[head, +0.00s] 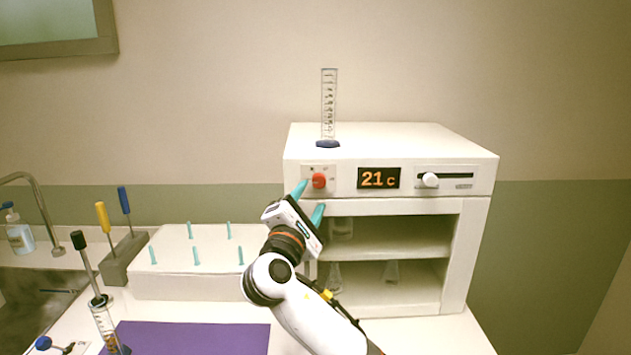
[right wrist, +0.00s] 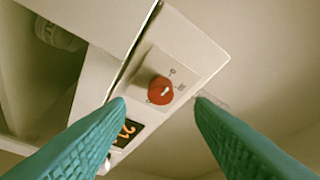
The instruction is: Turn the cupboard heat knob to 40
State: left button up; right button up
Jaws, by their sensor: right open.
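The heat knob (head: 319,180) is a round red dial on the left of the white cupboard's (head: 470,205) front panel. It also shows in the right wrist view (right wrist: 160,90), with a pale mark on its face. The display (head: 379,178) beside it reads 21 C in orange. My right gripper (head: 310,196) is open with teal fingers, just in front of and below the knob. In the right wrist view the knob lies ahead, between the two fingers (right wrist: 160,100), and neither appears to touch it. My left gripper is not in view.
A white slider (head: 430,180) sits right of the display. A graduated cylinder (head: 328,110) stands on the cupboard top. Glassware stands on the open shelves below. A white peg board (head: 190,285) and a purple mat (head: 190,338) lie left of my right arm.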

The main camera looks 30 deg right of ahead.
aim_at(318, 183)
jog(key=p+x, duration=0.1)
jog(key=x, duration=0.3)
jog(key=shift+w+d+r, duration=0.15)
jog(key=shift+w+d, duration=0.1)
jog(key=shift+d, duration=0.05)
jog(key=c, duration=1)
